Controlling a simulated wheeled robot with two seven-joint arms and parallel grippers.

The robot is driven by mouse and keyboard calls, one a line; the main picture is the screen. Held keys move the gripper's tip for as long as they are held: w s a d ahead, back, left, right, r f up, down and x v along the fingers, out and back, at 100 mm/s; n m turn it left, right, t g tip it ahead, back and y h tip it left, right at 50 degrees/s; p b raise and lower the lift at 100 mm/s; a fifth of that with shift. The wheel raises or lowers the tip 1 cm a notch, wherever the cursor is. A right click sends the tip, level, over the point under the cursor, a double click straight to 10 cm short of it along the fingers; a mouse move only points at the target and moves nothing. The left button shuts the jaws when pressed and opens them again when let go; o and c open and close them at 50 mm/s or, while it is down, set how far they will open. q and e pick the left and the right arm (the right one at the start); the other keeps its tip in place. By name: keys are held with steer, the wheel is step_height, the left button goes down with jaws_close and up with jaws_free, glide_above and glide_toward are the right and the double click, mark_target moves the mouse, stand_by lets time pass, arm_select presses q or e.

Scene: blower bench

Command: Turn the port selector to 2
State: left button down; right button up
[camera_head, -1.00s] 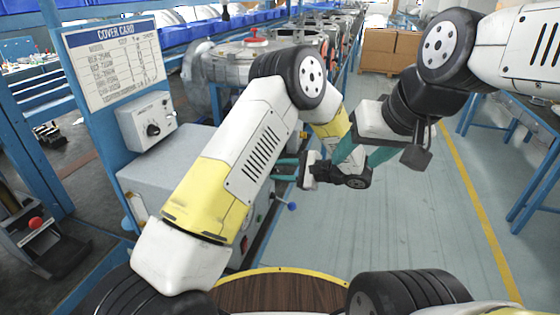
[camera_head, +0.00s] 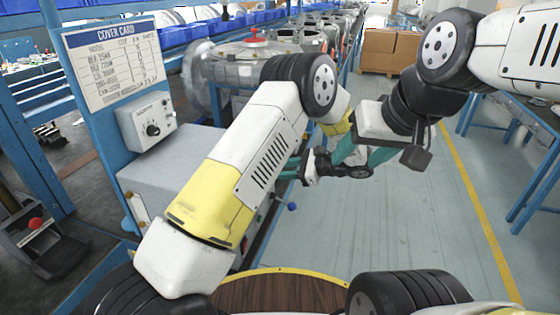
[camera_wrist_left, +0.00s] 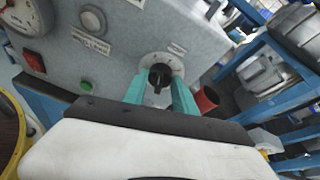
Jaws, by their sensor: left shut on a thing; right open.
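The selector knob (camera_wrist_left: 160,76) is black with a pointer. It sits on a round pale dial (camera_wrist_left: 166,62) on a grey panel in the left wrist view. Its markings are too small to read. My left gripper (camera_wrist_left: 160,88) is shut on this knob, one teal finger on each side. In the head view my left gripper (camera_head: 289,170) is at the side of the grey cabinet (camera_head: 170,165), and my own arm hides the knob. My right gripper (camera_head: 360,157) is open and empty over the aisle, right of the left hand.
The panel also has a gauge (camera_wrist_left: 24,18), a red switch (camera_wrist_left: 34,60) and a green button (camera_wrist_left: 86,86). A red cylindrical thing (camera_wrist_left: 206,99) is close right of the fingers. A control box (camera_head: 148,122) hangs below the cover card (camera_head: 114,62). The aisle floor (camera_head: 430,230) is clear.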

arm_select(q)
steer(key=shift+w+m+g+y, duration=0.15)
steer(key=shift+m+g+y, duration=0.15)
steer(key=shift+m+g, duration=0.85)
steer(key=shift+m+t, duration=0.35)
steer(key=shift+m, duration=0.1)
steer(key=c, duration=1)
jaws_free()
steer(key=shift+d, duration=0.15)
